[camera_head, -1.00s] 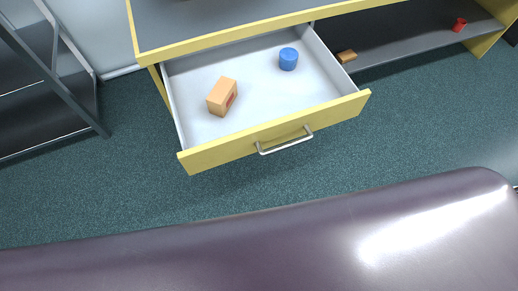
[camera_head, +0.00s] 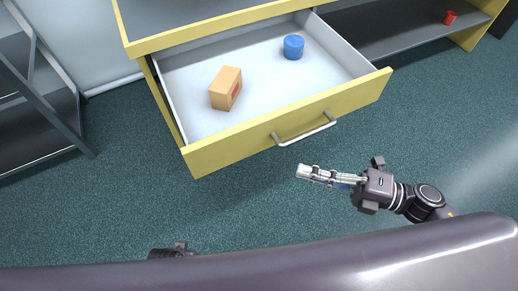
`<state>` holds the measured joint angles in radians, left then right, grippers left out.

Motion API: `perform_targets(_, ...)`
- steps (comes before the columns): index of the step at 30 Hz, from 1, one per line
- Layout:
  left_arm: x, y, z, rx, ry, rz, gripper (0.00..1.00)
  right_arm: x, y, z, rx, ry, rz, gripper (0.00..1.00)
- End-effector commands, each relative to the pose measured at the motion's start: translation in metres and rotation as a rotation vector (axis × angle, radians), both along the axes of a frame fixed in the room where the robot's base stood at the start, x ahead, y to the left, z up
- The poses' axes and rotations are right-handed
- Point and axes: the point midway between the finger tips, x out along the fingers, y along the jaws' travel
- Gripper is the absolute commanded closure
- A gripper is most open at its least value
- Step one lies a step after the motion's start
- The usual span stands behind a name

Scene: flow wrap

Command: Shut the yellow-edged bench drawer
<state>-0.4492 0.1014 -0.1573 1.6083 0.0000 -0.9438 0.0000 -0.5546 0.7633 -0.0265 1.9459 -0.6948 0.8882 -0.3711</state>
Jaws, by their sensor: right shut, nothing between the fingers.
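The yellow-edged drawer (camera_head: 230,144) is pulled well out of the bench (camera_head: 205,32). Its silver bar handle (camera_head: 305,133) is on the yellow front. Inside the drawer are an orange-tan box (camera_head: 226,88) and a blue cylinder (camera_head: 293,47). My right gripper (camera_head: 303,172) is shut and empty, in front of the drawer and just below the handle in the picture, apart from it. Only a small dark piece of my left arm (camera_head: 172,252) shows at the bottom, above my body's edge; its fingers are hidden.
A grey shelf rack (camera_head: 38,100) stands at the left. The bench's open lower shelf (camera_head: 400,38) at the right holds a red item (camera_head: 449,18). The teal carpet in front of the drawer is clear apart from my arms.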

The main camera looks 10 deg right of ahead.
Motion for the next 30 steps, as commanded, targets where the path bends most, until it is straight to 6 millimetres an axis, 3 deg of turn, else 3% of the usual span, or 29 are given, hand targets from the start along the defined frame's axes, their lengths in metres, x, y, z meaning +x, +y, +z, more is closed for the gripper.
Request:
perform_targets(14, -0.001, 0.001, -0.002, 0.0, 0.001, 0.0, 0.6, 0.042, 0.085, 0.003, 0.006, -0.003, -0.006, 1.0)
perform_targets(21, 0.0, 0.0, 0.0, 0.001, -0.002, 0.0, 0.6, 0.069, 0.094, 0.001, 0.004, 0.001, -0.007, 1.0)
perform_targets(30, 0.0, 0.0, 0.001, 0.001, 0.002, 0.0, 0.6, 0.079, 0.097, 0.0, 0.004, 0.004, -0.007, 1.0)
